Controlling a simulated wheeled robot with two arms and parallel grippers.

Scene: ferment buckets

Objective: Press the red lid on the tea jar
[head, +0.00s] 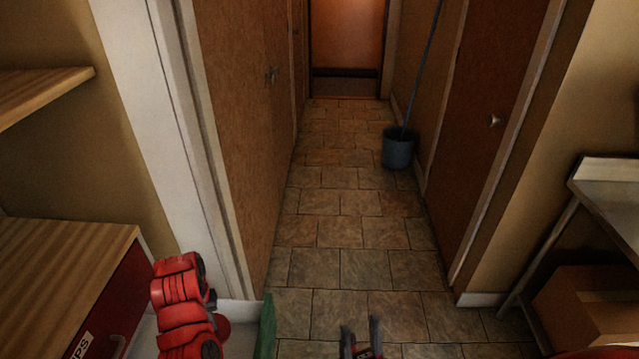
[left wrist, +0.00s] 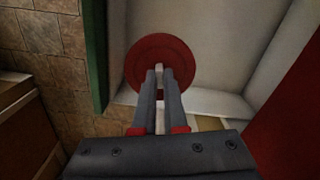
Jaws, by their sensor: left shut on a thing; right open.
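The round red lid (left wrist: 140,62) is in the left wrist view, at the tips of my left gripper (left wrist: 161,78). The two grey fingers are close together on a small pale knob at the lid's middle. In the head view only a dark red edge of the lid (head: 223,327) shows beside my red left arm, and the left fingertips are hidden. My right gripper (head: 361,336) is at the bottom middle of the head view, open and empty, above the floor. I cannot make out the tea jar in either view.
A green upright edge (head: 267,325) borders a pale recess beside the lid. A wooden counter (head: 60,255) with a red front stands at left. A metal table (head: 610,190) with a cardboard box (head: 590,300) below is at right. A blue bucket (head: 398,150) stands down the clear corridor.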

